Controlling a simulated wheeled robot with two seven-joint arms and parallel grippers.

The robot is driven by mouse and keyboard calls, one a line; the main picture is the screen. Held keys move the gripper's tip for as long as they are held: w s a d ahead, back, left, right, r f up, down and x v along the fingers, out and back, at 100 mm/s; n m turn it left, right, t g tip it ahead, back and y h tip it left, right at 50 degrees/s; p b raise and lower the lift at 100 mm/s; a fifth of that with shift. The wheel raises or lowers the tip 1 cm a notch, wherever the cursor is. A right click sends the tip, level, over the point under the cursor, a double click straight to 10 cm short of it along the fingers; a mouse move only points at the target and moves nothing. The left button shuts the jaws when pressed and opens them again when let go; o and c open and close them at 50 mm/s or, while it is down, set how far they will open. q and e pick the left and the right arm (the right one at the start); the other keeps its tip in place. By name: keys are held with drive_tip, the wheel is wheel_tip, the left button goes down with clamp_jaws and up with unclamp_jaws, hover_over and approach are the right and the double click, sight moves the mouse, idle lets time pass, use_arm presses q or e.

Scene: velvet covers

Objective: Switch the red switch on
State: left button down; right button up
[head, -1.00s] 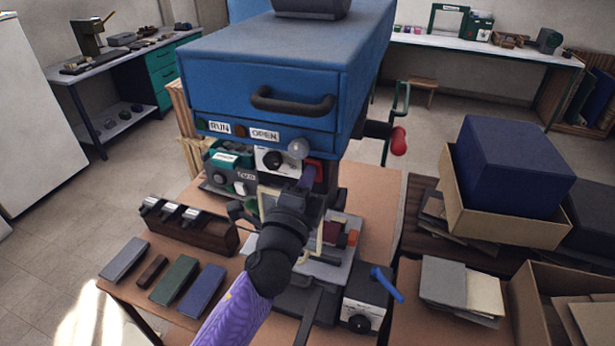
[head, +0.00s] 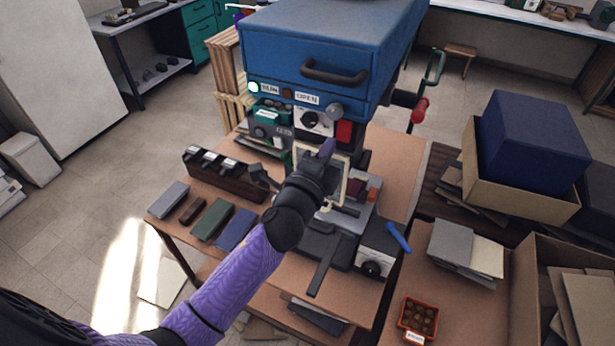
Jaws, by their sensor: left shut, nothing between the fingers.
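The red switch (head: 345,131) is on the front of the blue machine (head: 335,77), right of a white panel with a black dial (head: 314,122). Its rocker position is too small to read. The lamp (head: 254,87) beside the RUN label glows bright white-green. The lamp by the OPEN label (head: 287,93) is dull. My left gripper (head: 327,149) is shut and empty, just below and left of the switch in the picture, apparently clear of it. My right gripper is not in view.
Below the machine's head are a pale frame (head: 345,185) and a grey press bed. A box with a blue lever (head: 398,237) stands at the bench's right. Several coloured blocks (head: 212,219) lie on the left.

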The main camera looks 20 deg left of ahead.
use_arm(q)
drive_tip(key=s+r, duration=0.1)
drive_tip(key=s, duration=0.5)
drive_tip(key=shift+s+a, duration=0.25)
drive_tip(key=shift+a, duration=0.1)
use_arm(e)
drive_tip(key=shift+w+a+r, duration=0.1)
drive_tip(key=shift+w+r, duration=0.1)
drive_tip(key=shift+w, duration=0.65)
use_arm(q)
drive_tip(key=shift+s, duration=0.1)
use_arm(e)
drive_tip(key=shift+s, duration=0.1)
